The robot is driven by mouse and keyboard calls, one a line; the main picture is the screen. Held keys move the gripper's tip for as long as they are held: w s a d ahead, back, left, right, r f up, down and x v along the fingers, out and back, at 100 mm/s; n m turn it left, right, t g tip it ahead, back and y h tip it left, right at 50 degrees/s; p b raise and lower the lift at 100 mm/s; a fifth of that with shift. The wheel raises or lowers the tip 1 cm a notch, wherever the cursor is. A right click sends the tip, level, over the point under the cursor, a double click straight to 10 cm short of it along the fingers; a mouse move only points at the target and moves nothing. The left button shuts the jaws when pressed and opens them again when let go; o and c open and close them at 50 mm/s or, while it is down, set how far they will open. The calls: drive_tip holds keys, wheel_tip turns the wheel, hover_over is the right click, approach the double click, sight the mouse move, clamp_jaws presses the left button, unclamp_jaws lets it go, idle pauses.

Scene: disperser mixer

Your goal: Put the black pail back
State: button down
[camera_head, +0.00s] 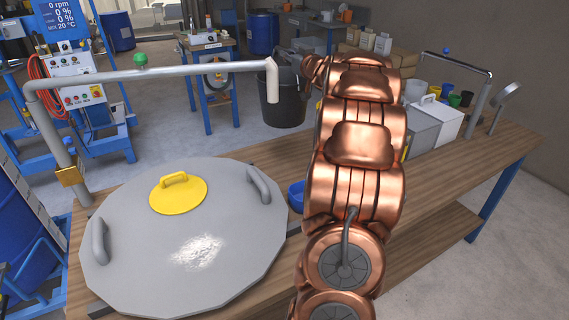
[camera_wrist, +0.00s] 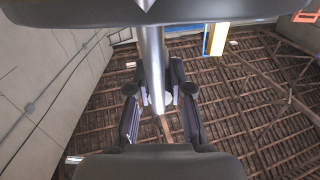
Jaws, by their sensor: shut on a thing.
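The black pail (camera_head: 288,103) shows in the head view just left of my copper arm, behind the end of the white bent pipe (camera_head: 272,80). It looks upright and held up beyond the near bench. My gripper (camera_head: 288,57) is dark, partly hidden by my arm, and is shut on the pail near its top. Whether it grips the rim or the handle cannot be told. In the wrist view my gripper (camera_wrist: 160,100) shows both fingers, with a grey pole between them in the picture. The pail's contents are hidden.
A large grey lid (camera_head: 130,245) with a yellow cap (camera_head: 178,196) and white powder covers the near wooden bench's left. A blue bowl (camera_head: 296,196) is beside my arm. Boxes and small cups (camera_head: 453,98) stand at right. Grey floor (camera_head: 175,140) is open beyond the bench.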

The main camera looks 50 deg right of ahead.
sight(288, 99)
wheel_tip(288, 99, down, 15)
drive_tip(key=b, duration=0.5)
drive_tip(key=shift+r, duration=0.25)
drive_tip(key=c, duration=1.1)
unclamp_jaws()
drive_tip(key=shift+o, duration=0.2)
drive_tip(key=v, duration=1.2)
